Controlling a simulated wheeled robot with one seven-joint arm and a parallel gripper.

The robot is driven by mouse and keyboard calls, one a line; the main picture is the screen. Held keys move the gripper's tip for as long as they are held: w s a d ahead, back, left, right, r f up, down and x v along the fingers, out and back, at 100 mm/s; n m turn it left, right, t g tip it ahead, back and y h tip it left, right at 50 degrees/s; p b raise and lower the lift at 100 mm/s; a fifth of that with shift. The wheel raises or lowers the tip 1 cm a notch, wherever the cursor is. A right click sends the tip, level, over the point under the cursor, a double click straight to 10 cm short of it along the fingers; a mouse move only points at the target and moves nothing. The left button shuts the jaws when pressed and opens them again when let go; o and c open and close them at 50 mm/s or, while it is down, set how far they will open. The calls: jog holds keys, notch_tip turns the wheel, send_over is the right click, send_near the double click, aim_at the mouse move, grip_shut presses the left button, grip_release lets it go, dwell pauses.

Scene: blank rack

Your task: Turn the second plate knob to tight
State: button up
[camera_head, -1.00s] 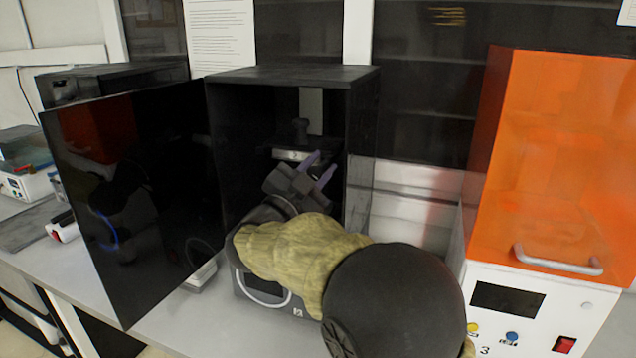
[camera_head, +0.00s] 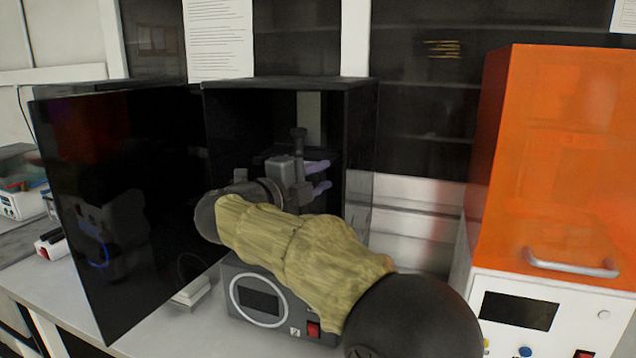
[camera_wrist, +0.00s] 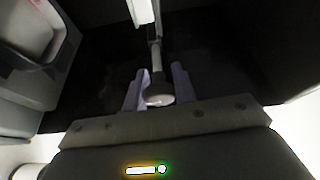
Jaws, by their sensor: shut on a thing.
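My gripper (camera_head: 318,176) is inside the black open-fronted cabinet (camera_head: 290,86), its two purple fingers one above the other in the head view. In the wrist view its fingers (camera_wrist: 160,90) are on either side of a pale round knob (camera_wrist: 160,100) and shut on it. A thin rod and a white block (camera_wrist: 143,12) lie beyond the knob. My gripper hides most of the plate area there, so the knob's turn position cannot be told.
The cabinet's dark glossy door (camera_head: 130,200) stands open at left. Its grey base (camera_head: 270,305) has a ringed display and red switch. An orange-hooded machine (camera_head: 560,160) stands at right. My arm fills the front of the opening; the cabinet's right wall is close to the fingers.

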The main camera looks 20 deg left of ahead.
jog(key=shift+f+m+g, duration=0.15)
jog(key=shift+m+g, duration=0.15)
jog(key=shift+m, duration=0.3)
jog(key=o, duration=1)
jog(key=v, duration=1.7)
jog(key=shift+s+p, duration=0.25)
jog(key=shift+p, duration=0.05)
jog(key=shift+r, duration=0.2)
